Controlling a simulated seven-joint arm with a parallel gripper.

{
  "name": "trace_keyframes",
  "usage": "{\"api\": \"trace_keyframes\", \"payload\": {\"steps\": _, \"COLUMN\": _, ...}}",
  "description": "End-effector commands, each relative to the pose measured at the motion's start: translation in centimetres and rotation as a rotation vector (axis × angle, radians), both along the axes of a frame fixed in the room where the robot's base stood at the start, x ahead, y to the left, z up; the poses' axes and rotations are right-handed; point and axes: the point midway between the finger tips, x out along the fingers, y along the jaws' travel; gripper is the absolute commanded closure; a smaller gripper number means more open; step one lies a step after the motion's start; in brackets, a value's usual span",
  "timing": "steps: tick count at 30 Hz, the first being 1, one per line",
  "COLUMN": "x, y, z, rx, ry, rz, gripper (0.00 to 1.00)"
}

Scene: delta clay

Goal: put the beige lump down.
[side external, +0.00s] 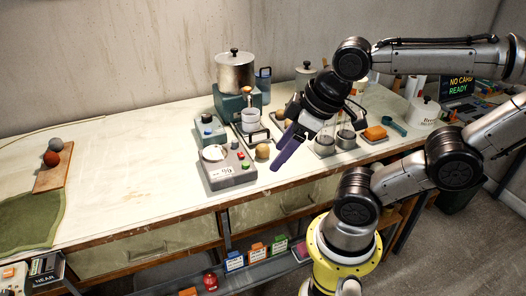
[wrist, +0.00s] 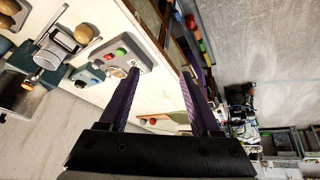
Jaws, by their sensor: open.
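A beige lump (side external: 262,152) rests on the table just right of the grey scale (side external: 235,170). More lumps of beige or tan colour (side external: 281,114) lie behind it, partly hidden by my arm. I cannot tell which lump the task means. My gripper (side external: 285,155) has purple fingers and hangs tilted above the table's front part, right of the single lump. In the wrist view the two fingers (wrist: 159,75) stand apart with nothing held between them. Tan lumps (wrist: 6,45) show at that view's left edge, away from the fingers. The scale (wrist: 122,52) shows beyond the fingertips.
A teal device (side external: 209,131) and a metal pot on a teal base (side external: 235,72) stand behind the scale. A wooden board (side external: 52,180) with a grey and a red-brown ball lies at the left. The table's left middle is clear.

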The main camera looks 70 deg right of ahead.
Motion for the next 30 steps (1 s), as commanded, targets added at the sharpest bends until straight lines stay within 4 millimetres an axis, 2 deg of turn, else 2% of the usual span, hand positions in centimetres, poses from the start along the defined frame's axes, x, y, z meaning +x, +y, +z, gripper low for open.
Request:
{"api": "trace_keyframes", "payload": {"steps": 8, "x": 1.6, "y": -0.1, "z": 2.8, "rx": -0.250, "ry": 0.036, "rz": 0.527, "gripper": 0.35}}
{"api": "trace_keyframes", "payload": {"steps": 14, "x": 4.6, "y": -1.8, "z": 4.4, "rx": -0.382, "ry": 0.118, "rz": 0.867, "gripper": 0.35}}
{"api": "trace_keyframes", "payload": {"steps": 17, "x": 6.5, "y": -3.5, "z": 4.9, "rx": -0.421, "ry": 0.163, "rz": 1.023, "gripper": 0.35}}
{"api": "trace_keyframes", "payload": {"steps": 20, "x": 8.6, "y": -6.0, "z": 4.9, "rx": -0.432, "ry": 0.209, "rz": 1.173, "gripper": 0.35}}
{"api": "trace_keyframes", "payload": {"steps": 24, "x": 11.4, "y": -11.4, "z": 3.7, "rx": -0.388, "ry": 0.262, "rz": 1.322, "gripper": 0.35}}
{"api": "trace_keyframes", "payload": {"steps": 27, "x": 12.4, "y": -15.2, "z": 2.2, "rx": -0.325, "ry": 0.283, "rz": 1.323, "gripper": 0.35}}
{"api": "trace_keyframes", "payload": {"steps": 30, "x": 12.4, "y": -18.4, "z": 0.4, "rx": -0.257, "ry": 0.306, "rz": 1.252, "gripper": 0.35}}
